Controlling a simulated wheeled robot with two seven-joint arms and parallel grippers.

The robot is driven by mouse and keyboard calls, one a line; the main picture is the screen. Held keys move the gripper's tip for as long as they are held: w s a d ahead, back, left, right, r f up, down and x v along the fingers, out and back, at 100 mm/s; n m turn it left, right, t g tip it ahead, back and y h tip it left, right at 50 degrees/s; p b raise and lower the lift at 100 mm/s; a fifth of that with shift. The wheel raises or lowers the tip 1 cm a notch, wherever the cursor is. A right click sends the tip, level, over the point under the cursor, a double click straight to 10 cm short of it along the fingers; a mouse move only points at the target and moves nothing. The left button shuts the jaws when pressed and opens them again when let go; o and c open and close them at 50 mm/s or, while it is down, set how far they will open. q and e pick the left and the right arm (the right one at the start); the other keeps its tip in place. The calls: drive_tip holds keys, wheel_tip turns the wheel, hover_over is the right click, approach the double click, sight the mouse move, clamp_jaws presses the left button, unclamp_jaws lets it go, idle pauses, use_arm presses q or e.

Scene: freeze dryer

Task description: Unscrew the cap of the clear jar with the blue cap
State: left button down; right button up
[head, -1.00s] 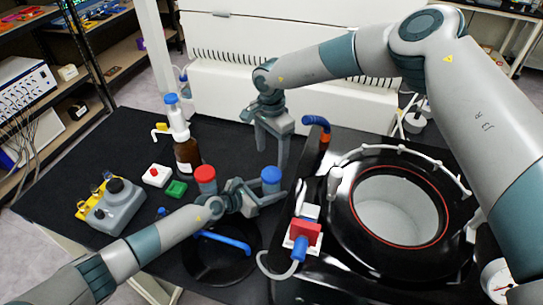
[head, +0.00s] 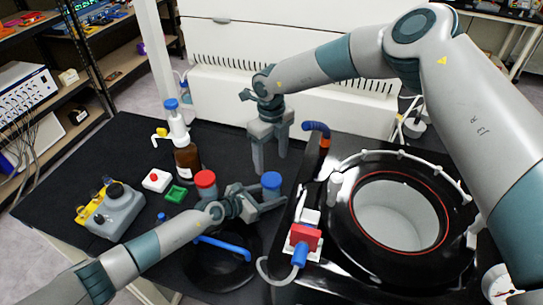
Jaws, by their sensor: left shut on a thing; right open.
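The clear jar with the blue cap (head: 271,180) is near the table's middle, just left of the freeze dryer. My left gripper (head: 268,200) comes in from the left and is shut on the jar below its cap. The jar's body is mostly hidden by the fingers. My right gripper (head: 270,160) is open, pointing down, with its fingers above and behind the blue cap. Nothing is between its fingers, and it looks apart from the cap.
A red-capped jar (head: 205,180) stands beside my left wrist. A brown bottle (head: 187,160) stands behind it. The freeze dryer's open chamber (head: 395,215) and a red-and-white valve (head: 304,238) are at right.

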sight(271, 179)
drive_tip(key=m, duration=0.4)
drive_tip(key=shift+m, duration=0.3)
drive_tip(key=m, duration=0.8)
drive_tip(key=shift+m, duration=0.3)
drive_tip(key=m, duration=0.4)
drive_tip(key=shift+f, duration=0.15)
drive_tip(key=shift+f, duration=3.85)
